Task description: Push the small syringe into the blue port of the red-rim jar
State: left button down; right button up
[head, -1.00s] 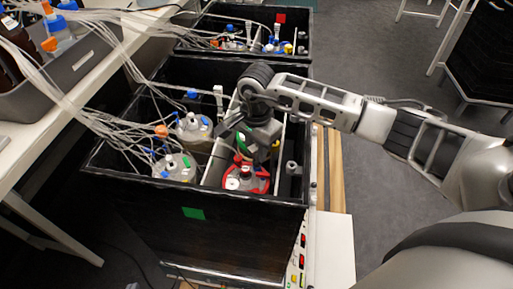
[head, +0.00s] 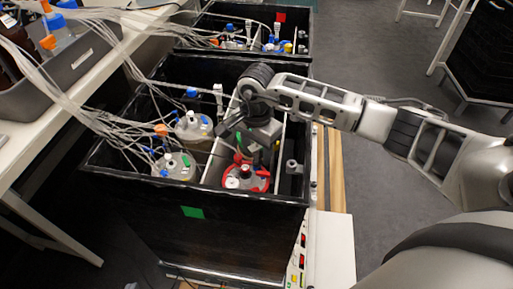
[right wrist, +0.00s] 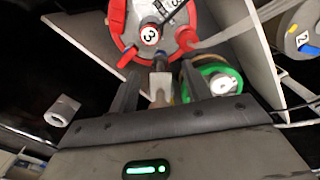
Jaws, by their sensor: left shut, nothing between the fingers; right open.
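The red-rim jar (head: 232,182) stands in the right part of the near black box. In the right wrist view its red rim (right wrist: 118,22) is at the top, with a white cap marked 3. A small pale syringe (right wrist: 160,84) lies in line with the port, between my right gripper's fingers (right wrist: 160,95). Its end appears to meet the port; how deep it sits is hidden. My right gripper (head: 250,153) is open, just above and behind the jar. My left gripper is not in view.
Two other jars (head: 174,167) with tubing stand in the box's left part, across a pale divider (head: 215,163). A green-rimmed vessel (right wrist: 212,76) sits close beside the right gripper's finger. A second black box (head: 240,50) stands behind. Loose tubes (head: 100,97) hang from the left bench.

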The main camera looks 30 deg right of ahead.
pick_arm(q)
jog(key=shift+w+d+r+b, duration=0.15)
jog(key=shift+d+r+b, duration=0.15)
jog(key=shift+b, duration=0.1)
pick_arm(e)
notch_tip(320, 180, up, 16)
